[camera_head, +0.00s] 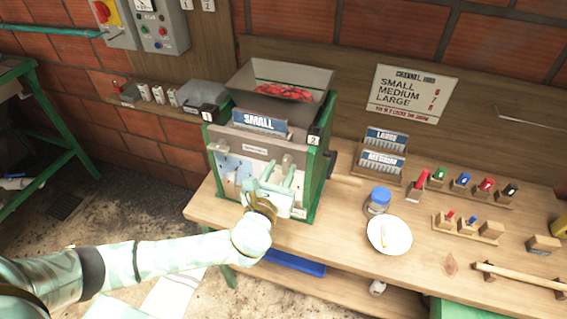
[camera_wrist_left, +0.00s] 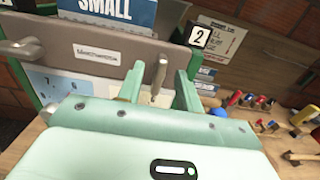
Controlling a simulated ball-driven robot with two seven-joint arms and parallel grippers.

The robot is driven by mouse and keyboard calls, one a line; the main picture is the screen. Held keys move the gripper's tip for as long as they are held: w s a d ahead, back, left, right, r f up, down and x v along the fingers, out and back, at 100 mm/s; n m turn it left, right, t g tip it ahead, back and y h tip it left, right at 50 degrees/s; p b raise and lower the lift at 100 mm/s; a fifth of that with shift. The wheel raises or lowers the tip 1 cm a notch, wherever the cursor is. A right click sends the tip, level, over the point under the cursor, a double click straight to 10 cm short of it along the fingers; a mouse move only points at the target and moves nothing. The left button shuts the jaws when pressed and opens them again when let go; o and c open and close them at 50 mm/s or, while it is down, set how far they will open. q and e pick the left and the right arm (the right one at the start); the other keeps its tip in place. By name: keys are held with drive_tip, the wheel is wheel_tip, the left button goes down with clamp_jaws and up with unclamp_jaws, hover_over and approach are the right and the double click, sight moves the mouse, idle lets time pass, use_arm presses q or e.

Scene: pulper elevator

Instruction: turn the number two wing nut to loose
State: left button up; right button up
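The pulper (camera_head: 318,170) is a green-framed machine on the bench, with a grey front plate (camera_wrist_left: 100,50). The number two wing nut (camera_wrist_left: 159,75) is a metal wing standing roughly upright, below and left of the black "2" label (camera_wrist_left: 199,36). My left gripper (camera_head: 278,172) is in front of the plate's right side and hides this nut in the head view. In the left wrist view my left gripper (camera_wrist_left: 158,85) has its fingers apart, one on each side of the nut, with gaps visible. Whether they touch it is unclear. My right gripper is not in view.
Another wing nut (camera_wrist_left: 20,47) lies roughly level at the plate's left. A "SMALL" card (camera_head: 260,122) stands above the plate. A blue-lidded jar (camera_head: 378,200) and a white plate (camera_head: 389,235) sit to the right on the bench (camera_head: 335,235).

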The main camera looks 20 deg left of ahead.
sight(287, 163)
use_arm(q)
drive_tip(key=shift+w+d, duration=0.1)
drive_tip(key=shift+w, duration=1.05)
clamp_jaws()
